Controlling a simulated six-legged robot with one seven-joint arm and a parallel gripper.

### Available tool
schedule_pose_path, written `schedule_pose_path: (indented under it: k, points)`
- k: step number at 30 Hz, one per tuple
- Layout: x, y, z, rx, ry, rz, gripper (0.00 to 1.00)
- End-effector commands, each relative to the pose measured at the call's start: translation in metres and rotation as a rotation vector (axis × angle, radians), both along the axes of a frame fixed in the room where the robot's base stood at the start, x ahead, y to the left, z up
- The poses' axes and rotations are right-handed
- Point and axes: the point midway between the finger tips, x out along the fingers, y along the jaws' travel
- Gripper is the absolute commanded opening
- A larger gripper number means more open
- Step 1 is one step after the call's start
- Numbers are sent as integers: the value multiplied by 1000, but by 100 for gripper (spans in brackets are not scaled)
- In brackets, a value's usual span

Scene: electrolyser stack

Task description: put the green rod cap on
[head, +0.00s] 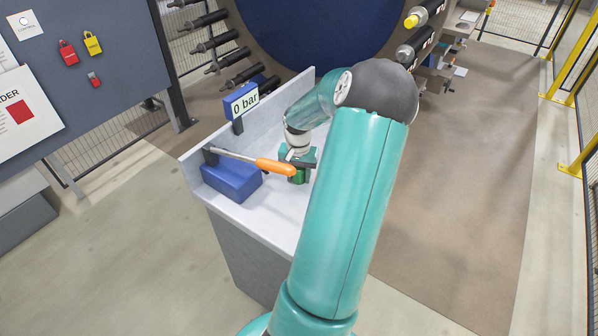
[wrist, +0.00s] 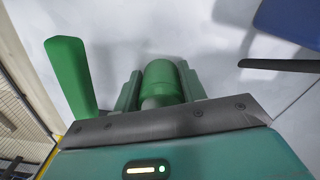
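The green rod cap (wrist: 160,80) is a rounded cylinder in the middle of the wrist view, with a pale part at its lower end. My gripper (wrist: 161,88) has one finger along each side of it, and both fingers look close against it, shut on it. In the head view my gripper (head: 300,158) is low over the white bench, and green parts (head: 297,176) show under it. The cap cannot be told apart from the fingers there. A separate slanted green piece (wrist: 72,75) stands at the left of the wrist view; I cannot tell what it is.
A tool with an orange handle (head: 275,166) lies beside my gripper, over a blue block (head: 232,180) on the white bench (head: 262,216). A "0 bar" display (head: 241,100) stands at the bench's back edge. Black rods with one yellow-capped end (head: 416,18) surround the large blue stack face (head: 315,30).

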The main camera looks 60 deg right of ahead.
Motion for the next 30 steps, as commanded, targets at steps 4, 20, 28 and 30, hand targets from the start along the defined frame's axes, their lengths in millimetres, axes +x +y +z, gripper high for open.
schedule_pose_path:
  k: [4,20,28,30]
  points:
    - [0,0,0,0,0,0,20]
    - [-12,-8,48,-4,1,-5,20]
    - [-65,-39,102,-2,1,-6,20]
    - [-80,-47,110,-1,1,-5,19]
